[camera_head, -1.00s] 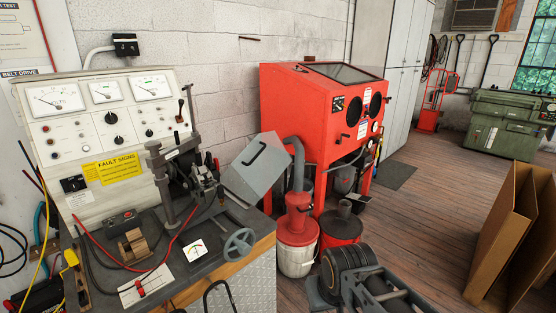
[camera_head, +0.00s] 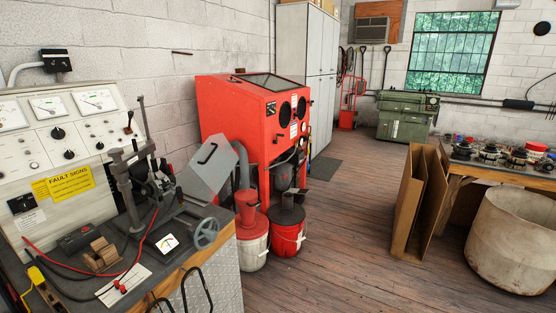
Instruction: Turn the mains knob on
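The cream test bench panel (camera_head: 100,150) stands at the left, with meters along its top. A black rotary knob on a dark plate (camera_head: 22,204) sits at its lower left, beside the yellow fault signs label (camera_head: 64,184). Two more black knobs, an upper one (camera_head: 58,133) and a lower one (camera_head: 69,154), sit mid-panel. A lever switch (camera_head: 129,122) is at the panel's right. I cannot read which knob is marked mains, nor tell its setting. My gripper is not in view.
The bench top holds a clamp stand, a red lead and a handwheel (camera_head: 205,233). A red blast cabinet (camera_head: 235,115) and two red-topped buckets stand beyond. Cardboard (camera_head: 415,205), a large drum (camera_head: 515,240) and a parts table are at the right. The floor between is clear.

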